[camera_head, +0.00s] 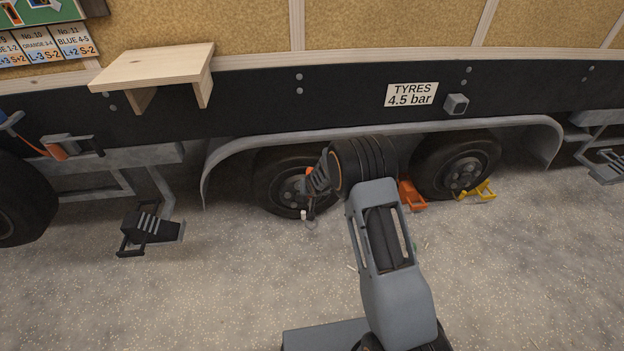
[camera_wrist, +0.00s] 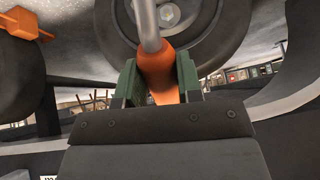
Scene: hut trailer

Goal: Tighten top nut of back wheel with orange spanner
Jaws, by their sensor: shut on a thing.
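My gripper (camera_wrist: 158,64) is shut on the orange handle of the spanner (camera_wrist: 157,71), between two green finger pads in the wrist view. The spanner's bare metal shaft runs up across the wheel's hub, and its far end is cut off by the frame. That wheel (camera_wrist: 208,38) is a dark tyre with a grey hub and a nut (camera_wrist: 168,14) beside the shaft. In the head view my arm reaches the left wheel of the middle pair (camera_head: 271,190). A bit of orange (camera_head: 309,171) shows by its hub. I cannot tell whether the spanner sits on a nut.
The right wheel of the pair (camera_head: 430,165) has an orange chock (camera_head: 412,203) and a yellow chock (camera_head: 482,190) beside it. A grey mudguard (camera_head: 215,170) arches over both wheels. A wooden shelf (camera_head: 155,65) juts out at upper left. The gravel at front left is clear.

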